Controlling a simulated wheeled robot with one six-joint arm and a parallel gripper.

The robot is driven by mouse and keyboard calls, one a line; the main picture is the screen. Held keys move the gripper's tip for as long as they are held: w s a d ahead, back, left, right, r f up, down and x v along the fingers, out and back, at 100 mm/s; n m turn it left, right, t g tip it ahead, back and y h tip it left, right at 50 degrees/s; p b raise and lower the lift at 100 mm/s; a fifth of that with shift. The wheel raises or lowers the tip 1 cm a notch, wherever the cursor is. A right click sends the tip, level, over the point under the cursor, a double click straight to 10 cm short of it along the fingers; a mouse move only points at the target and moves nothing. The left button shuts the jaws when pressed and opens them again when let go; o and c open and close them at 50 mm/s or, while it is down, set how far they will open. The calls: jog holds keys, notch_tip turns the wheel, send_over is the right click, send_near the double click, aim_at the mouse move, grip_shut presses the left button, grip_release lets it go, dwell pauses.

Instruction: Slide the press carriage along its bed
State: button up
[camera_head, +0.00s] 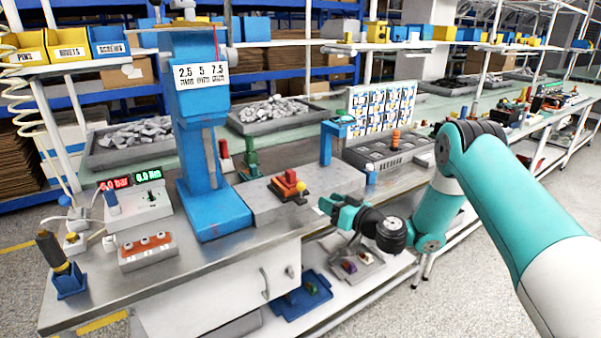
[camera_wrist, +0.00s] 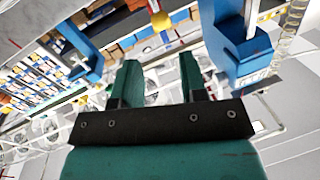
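The blue press (camera_head: 205,135) stands upright on the bench, with a scale plate on its head. A grey bed block (camera_head: 262,207) lies to the right of its base. A blue part, likely the press (camera_wrist: 232,45), is at upper right there.
A blue bracket (camera_head: 327,143) and a dark tray (camera_head: 390,157) stand behind and right of my gripper. A blue tray (camera_head: 303,294) is on the lower shelf.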

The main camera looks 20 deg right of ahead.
aim_at(304, 189)
jog(key=p+x, duration=0.2)
jog(key=x, duration=0.9)
jog(key=shift+w+a+f, duration=0.1)
jog(key=shift+w+a, duration=0.1)
jog(key=shift+w, duration=0.1)
grip_shut()
